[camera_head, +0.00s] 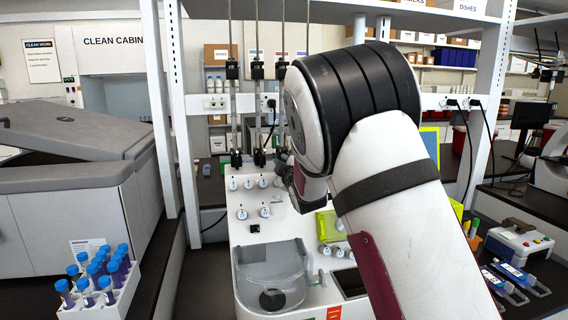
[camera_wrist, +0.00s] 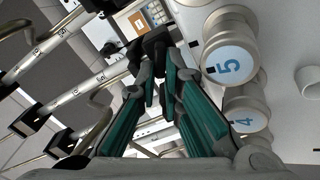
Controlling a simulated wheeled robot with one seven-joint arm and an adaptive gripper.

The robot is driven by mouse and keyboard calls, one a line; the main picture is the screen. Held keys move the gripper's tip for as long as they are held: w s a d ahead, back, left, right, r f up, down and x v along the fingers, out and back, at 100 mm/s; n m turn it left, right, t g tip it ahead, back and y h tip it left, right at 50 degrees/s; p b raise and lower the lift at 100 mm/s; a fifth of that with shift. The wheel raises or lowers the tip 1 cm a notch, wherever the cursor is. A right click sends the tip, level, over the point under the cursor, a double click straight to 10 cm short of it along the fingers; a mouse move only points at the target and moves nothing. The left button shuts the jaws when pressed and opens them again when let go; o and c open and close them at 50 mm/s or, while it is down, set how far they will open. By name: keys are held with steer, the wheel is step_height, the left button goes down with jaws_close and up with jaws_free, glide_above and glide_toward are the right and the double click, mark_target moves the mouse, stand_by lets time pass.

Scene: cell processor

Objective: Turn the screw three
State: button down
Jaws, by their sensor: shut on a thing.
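Three upright metal poles stand on the white machine in the head view, each with a black clamp low down; the rightmost low clamp (camera_head: 281,156) is partly hidden by my arm. My gripper (camera_wrist: 158,62), with teal finger pads, is shut on a small black screw part (camera_wrist: 154,42) in the wrist view. Its number cannot be read. In the head view the gripper is mostly hidden behind my own wrist, close to the rightmost pole. White knobs with blue faces, numbered 5 (camera_wrist: 228,66) and 4 (camera_wrist: 245,121), sit just right of the fingers.
Several white round knobs (camera_head: 248,184) stick out from the machine front (camera_head: 240,222) near the gripper. A clear bowl-shaped cover (camera_head: 270,270) is lower down. A rack of blue-capped tubes (camera_head: 98,300) stands at the left. Metal poles (camera_wrist: 62,105) cross the left of the wrist view.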

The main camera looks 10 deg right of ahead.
steer(key=c, duration=1.7)
jaws_free()
